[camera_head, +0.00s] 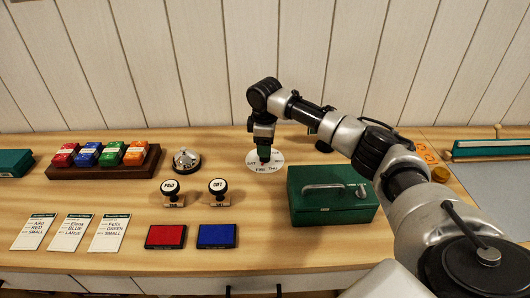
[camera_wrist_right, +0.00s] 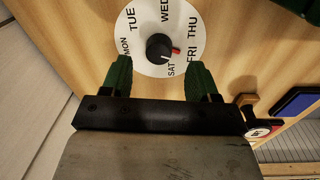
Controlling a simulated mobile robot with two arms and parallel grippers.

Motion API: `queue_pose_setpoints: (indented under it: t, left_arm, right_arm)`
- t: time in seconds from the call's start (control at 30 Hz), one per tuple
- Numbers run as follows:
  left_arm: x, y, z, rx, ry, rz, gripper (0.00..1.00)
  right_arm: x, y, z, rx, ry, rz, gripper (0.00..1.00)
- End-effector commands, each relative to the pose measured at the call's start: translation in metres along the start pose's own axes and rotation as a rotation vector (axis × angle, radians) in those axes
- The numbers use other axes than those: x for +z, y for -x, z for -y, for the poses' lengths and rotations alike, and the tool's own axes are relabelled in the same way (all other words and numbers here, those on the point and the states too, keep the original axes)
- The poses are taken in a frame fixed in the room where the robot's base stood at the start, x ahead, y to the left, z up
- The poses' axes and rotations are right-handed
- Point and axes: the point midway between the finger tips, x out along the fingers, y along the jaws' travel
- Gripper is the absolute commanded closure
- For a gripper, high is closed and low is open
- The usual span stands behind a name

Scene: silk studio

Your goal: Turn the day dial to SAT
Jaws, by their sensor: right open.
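The day dial is a white disc (camera_head: 278,167) on the table, and it shows large in the right wrist view (camera_wrist_right: 148,66). Day names ring it: MON, TUE, WED, THU, FRI, SAT. A black knob (camera_wrist_right: 157,46) stands at its centre, with a red pointer (camera_wrist_right: 176,50) directed about at FRI. A short white mark on the knob faces the SAT side. My right gripper (camera_head: 264,154) is above the dial, pointing down. In the wrist view its green fingers (camera_wrist_right: 159,64) are apart, with the knob just beyond and between their tips, apparently not gripped. My left gripper is out of view.
A green metal box (camera_head: 330,209) stands close right of the dial. A bell (camera_head: 187,160) and two stamps (camera_head: 173,193) (camera_head: 218,192) are to the left. Red (camera_head: 165,237) and blue (camera_head: 216,236) ink pads lie in front. A panelled wall rises behind.

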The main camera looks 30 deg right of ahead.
Motion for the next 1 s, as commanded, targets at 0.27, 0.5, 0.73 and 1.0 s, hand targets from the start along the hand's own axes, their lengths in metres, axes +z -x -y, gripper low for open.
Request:
queue_pose_setpoints:
  t: [0.27,0.5,0.73,1.0]
  left_arm:
    - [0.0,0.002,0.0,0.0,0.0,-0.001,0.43]
    - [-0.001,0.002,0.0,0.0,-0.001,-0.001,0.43]
    - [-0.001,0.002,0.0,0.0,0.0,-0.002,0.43]
    - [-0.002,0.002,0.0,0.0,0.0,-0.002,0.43]
  right_arm:
    - [-0.001,-0.035,0.0,0.0,0.001,-0.001,0.4]
    - [0.0,-0.041,0.0,0.001,0.001,-0.001,0.4]
    - [0.0,-0.041,0.0,0.001,0.001,-0.001,0.57]
    - [0.0,-0.04,0.0,0.001,0.001,-0.001,0.89]
